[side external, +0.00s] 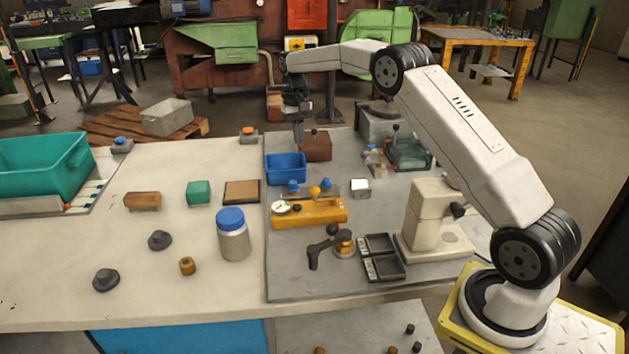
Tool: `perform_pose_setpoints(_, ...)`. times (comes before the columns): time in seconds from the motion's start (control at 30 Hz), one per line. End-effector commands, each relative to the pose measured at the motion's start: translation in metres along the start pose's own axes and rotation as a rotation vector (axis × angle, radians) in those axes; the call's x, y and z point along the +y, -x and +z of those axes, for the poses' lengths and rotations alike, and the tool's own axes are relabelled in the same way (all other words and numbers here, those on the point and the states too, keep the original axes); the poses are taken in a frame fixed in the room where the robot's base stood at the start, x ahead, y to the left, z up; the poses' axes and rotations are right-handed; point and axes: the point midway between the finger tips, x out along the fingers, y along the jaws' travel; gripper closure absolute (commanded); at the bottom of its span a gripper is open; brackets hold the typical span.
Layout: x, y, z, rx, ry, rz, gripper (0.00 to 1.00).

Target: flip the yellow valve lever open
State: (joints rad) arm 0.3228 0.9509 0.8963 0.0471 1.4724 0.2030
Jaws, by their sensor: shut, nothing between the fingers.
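A yellow-orange valve block (322,214) lies on the grey mat at the middle of the table. It carries a round white gauge (280,207), two blue knobs and a small yellow knob (315,191) between them. I cannot make out a separate yellow lever, nor whether the valve is open or closed. My gripper (298,143) points down at the far side of the mat, behind the blue bin and well apart from the valve block. It is shut and empty.
A blue bin (286,168) stands between my gripper and the valve block, with a brown block (316,146) beside it. A black crank (326,246) with an orange base stands in front. A blue-lidded jar (233,240) stands left.

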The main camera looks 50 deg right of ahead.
Motion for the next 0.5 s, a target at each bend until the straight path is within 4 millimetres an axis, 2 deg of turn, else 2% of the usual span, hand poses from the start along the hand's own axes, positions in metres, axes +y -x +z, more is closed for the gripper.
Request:
perform_pose_setpoints(0.23,0.013,0.001,-0.013,-0.034,-0.042,-0.002,1.0)
perform_pose_setpoints(0.5,0.018,0.002,-0.016,-0.046,-0.055,-0.003,1.0)
